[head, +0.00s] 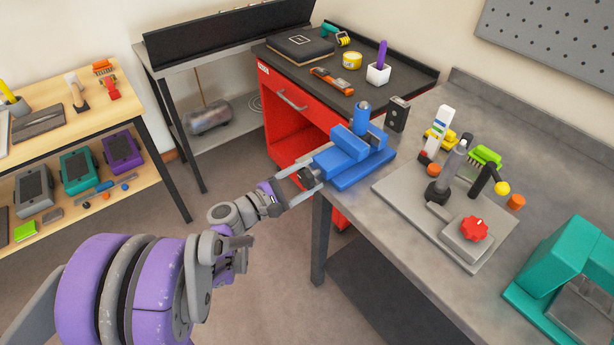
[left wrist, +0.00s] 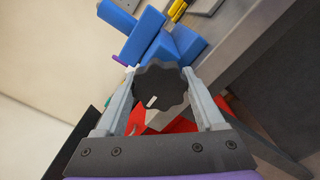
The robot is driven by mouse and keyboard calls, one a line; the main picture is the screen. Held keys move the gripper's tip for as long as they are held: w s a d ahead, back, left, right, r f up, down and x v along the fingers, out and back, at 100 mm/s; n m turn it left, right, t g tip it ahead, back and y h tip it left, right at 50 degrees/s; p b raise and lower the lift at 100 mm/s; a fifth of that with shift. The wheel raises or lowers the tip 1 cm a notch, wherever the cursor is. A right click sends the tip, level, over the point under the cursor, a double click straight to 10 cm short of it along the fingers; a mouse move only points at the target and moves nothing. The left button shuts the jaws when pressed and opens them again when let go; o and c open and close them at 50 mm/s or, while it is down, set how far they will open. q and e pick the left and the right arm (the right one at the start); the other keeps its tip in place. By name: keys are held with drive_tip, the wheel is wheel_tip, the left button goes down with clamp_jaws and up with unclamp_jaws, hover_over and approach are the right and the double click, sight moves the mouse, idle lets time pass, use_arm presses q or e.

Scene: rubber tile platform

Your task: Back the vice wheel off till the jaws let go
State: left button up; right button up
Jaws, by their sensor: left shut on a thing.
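The blue vice (head: 347,148) is on the left end of the grey workbench. It also shows beyond the wheel in the left wrist view (left wrist: 142,38). An upright blue cylinder (head: 361,116) stands at its jaws; I cannot tell whether they touch it. My left gripper (head: 310,178) reaches the vice's near left end. In the left wrist view the gripper (left wrist: 165,100) has its fingers on either side of the dark lobed vice wheel (left wrist: 160,82), shut on it. A short white mark shows on the wheel's face. My right gripper is not in view.
Right of the vice, a grey plate (head: 403,188) carries a red knob (head: 474,228) and upright posts. A dark block (head: 397,114) stands behind the vice. A red cabinet (head: 294,130) is beyond the bench's left end. A teal machine (head: 555,262) is at right.

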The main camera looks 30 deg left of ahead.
use_arm(q)
drive_tip(key=shift+d+n, duration=0.15)
drive_tip(key=shift+n, duration=0.45)
drive_tip(key=shift+r, duration=0.1)
drive_tip(key=o, duration=1.4)
drive_tip(key=shift+c, duration=0.2)
